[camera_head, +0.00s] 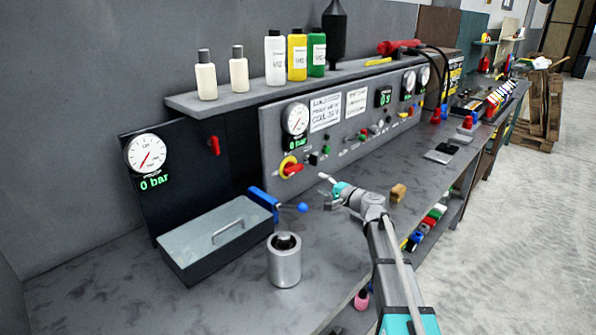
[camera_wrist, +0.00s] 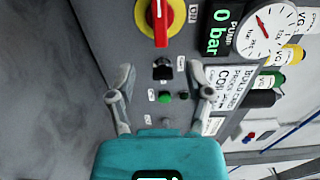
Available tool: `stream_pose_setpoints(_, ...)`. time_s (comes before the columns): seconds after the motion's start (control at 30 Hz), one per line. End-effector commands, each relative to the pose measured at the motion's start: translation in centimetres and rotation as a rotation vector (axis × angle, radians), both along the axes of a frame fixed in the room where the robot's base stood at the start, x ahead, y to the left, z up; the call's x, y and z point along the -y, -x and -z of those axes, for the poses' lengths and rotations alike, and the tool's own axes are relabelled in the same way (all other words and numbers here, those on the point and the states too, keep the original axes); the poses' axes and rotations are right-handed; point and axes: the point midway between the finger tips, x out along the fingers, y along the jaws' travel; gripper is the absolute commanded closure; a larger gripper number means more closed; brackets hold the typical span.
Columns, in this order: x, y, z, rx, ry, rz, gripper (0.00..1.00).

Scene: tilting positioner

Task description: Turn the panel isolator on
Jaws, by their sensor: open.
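The panel isolator (camera_head: 290,168) is a red rotary handle on a round yellow plate, low at the left end of the grey control panel (camera_head: 340,137). In the head view its handle lies about horizontal, pointing right. In the wrist view the isolator (camera_wrist: 160,18) is at the top edge, partly cut off, its handle pointing down the picture. My gripper (camera_head: 327,191) is in front of the panel, to the right of the isolator and apart from it. In the wrist view my gripper (camera_wrist: 160,95) has its fingers spread, with nothing between them but panel behind.
A black switch (camera_wrist: 162,68) and a green button (camera_wrist: 166,97) are beside the isolator. A gauge (camera_head: 295,118) is above it. A blue-handled lever (camera_head: 264,199), grey-lidded box (camera_head: 212,240) and metal cylinder (camera_head: 284,264) stand left of my arm. A shelf (camera_head: 280,88) overhangs the panel.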

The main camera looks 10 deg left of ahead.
Motion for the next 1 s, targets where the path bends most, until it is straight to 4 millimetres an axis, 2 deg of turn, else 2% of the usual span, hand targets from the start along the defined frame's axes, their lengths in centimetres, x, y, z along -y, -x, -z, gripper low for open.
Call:
stream_pose_setpoints(0.27,0.8,-0.2,0.0,0.0,0.001,0.01,0.34)
stream_pose_setpoints(0.47,0.5,-0.7,0.0,0.0,0.003,0.012,0.34)
stream_pose_setpoints(0.67,-0.9,-1.9,0.0,0.0,0.003,0.011,0.34)
stream_pose_setpoints(1.0,-4.9,-5.1,0.0,0.0,0.003,0.012,0.34)
